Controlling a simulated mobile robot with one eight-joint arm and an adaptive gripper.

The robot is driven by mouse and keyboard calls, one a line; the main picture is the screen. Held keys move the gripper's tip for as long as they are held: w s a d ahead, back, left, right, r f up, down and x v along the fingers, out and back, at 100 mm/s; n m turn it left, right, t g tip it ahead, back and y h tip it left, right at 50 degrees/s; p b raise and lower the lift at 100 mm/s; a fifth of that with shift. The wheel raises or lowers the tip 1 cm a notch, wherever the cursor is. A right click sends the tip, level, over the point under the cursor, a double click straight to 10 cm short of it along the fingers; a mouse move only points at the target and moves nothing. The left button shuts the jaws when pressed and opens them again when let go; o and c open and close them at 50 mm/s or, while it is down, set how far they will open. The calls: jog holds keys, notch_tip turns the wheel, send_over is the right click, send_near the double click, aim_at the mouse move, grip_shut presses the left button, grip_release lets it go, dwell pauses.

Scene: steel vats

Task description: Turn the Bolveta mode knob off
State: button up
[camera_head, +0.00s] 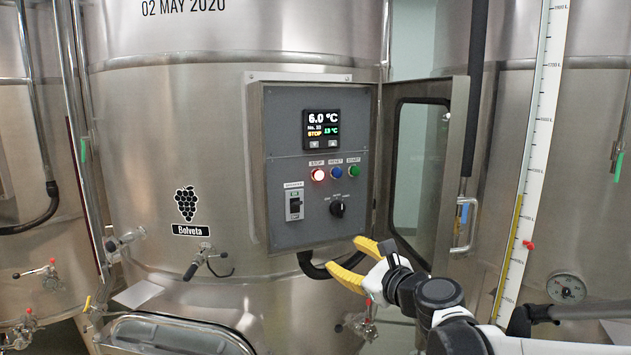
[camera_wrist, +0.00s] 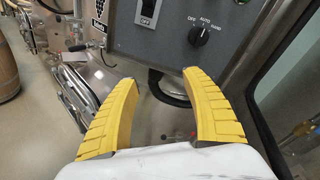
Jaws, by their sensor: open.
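The black mode knob (camera_head: 337,208) is on the lower right of the grey control panel (camera_head: 290,160) of the Bolveta vat. In the wrist view the knob (camera_wrist: 200,37) shows up close, with OFF, AUTO and HAND printed around it. I cannot clearly tell which label its pointer faces. My gripper (camera_head: 344,254) has yellow fingers spread wide and holds nothing. It is below the knob and apart from it in the head view. In the wrist view the gripper (camera_wrist: 159,77) shows below and to the left of the knob.
A breaker switch (camera_head: 294,208) sits left of the knob. Red, blue and green buttons (camera_head: 337,172) and a display (camera_head: 322,130) are above. The open panel door (camera_head: 437,170) stands to the right. A black hose (camera_head: 318,268) runs below the box.

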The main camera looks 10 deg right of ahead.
aim_at(342, 213)
jog(key=w+d+r+m+t+h+p, duration=0.1)
jog(key=w+d+r+m+t+p, duration=0.1)
jog(key=w+d+r+m, duration=0.4)
jog(key=shift+m, duration=0.3)
jog(key=w+a, duration=0.1)
jog(key=w, duration=0.1)
jog(key=w+a+f+p, duration=0.1)
jog(key=w+a, duration=0.1)
jog(key=w, duration=0.1)
jog(key=w+a, duration=0.1)
jog(key=w, duration=0.2)
jog(key=shift+w+a+f, duration=0.2)
jog(key=shift+w+a, duration=0.05)
jog(key=shift+a, duration=0.05)
jog(key=c, duration=1.2)
jog(key=shift+o, duration=0.2)
